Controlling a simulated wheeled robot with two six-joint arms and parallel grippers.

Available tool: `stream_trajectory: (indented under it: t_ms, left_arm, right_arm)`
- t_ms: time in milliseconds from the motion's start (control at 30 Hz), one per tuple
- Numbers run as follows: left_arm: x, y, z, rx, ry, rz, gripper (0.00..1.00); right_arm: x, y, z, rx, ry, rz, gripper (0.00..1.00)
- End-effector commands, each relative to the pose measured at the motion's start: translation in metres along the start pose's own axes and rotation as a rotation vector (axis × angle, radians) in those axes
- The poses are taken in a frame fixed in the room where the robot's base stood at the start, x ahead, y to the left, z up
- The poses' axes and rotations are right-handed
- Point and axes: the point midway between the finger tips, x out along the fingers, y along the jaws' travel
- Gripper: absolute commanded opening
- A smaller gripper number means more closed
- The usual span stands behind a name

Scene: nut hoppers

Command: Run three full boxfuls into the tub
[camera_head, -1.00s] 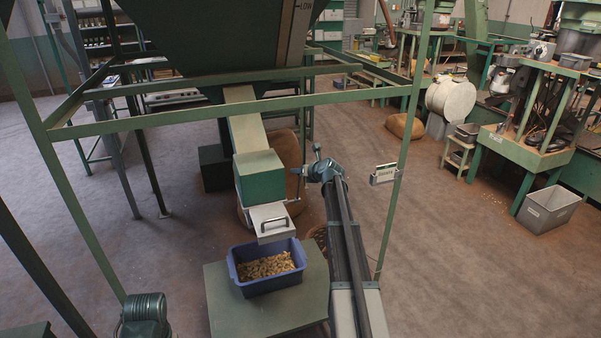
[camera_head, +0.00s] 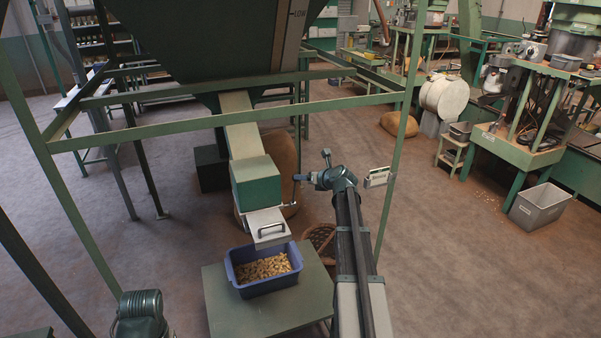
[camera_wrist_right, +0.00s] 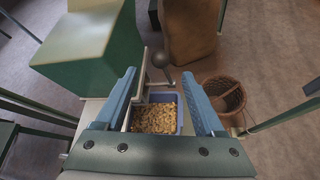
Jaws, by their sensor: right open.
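The blue tub (camera_head: 236,281) stands below the chute with tan nuts (camera_head: 264,268) in it; it also shows in the right wrist view (camera_wrist_right: 179,115). The green box (camera_head: 257,186) sits at the lower end of the pale chute (camera_head: 240,121). A silver plate with a dark handle (camera_head: 267,237) projects from it over the tub. At the box's right is a lever (camera_head: 295,194), whose dark ball knob (camera_wrist_right: 160,60) appears between my right fingertips in the wrist view, apparently slightly beyond them. My right gripper (camera_wrist_right: 159,74) is open. My left gripper is out of view.
The tub rests on a green stand (camera_head: 222,312). The dark hopper (camera_head: 215,45) and green frame bars (camera_head: 240,108) surround the chute. A brown sack (camera_head: 285,165) and wicker basket (camera_head: 322,238) are on the floor behind.

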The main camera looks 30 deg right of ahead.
Motion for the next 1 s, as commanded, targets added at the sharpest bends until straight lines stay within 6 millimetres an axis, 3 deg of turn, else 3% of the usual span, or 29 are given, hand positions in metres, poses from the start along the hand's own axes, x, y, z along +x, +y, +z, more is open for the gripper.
stream_trajectory:
  t_ms: [100, 300, 1000]
  left_arm:
    - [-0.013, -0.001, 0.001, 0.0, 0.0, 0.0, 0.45]
    - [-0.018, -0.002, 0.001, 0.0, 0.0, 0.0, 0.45]
    - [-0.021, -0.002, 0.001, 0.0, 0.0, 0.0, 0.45]
  right_arm:
    - [-0.023, 0.001, 0.002, 0.001, -0.001, 0.0, 0.71]
    - [-0.038, 0.001, 0.0, 0.0, -0.001, 0.0, 0.71]
    - [-0.04, 0.003, -0.001, -0.013, 0.008, 0.003, 0.71]
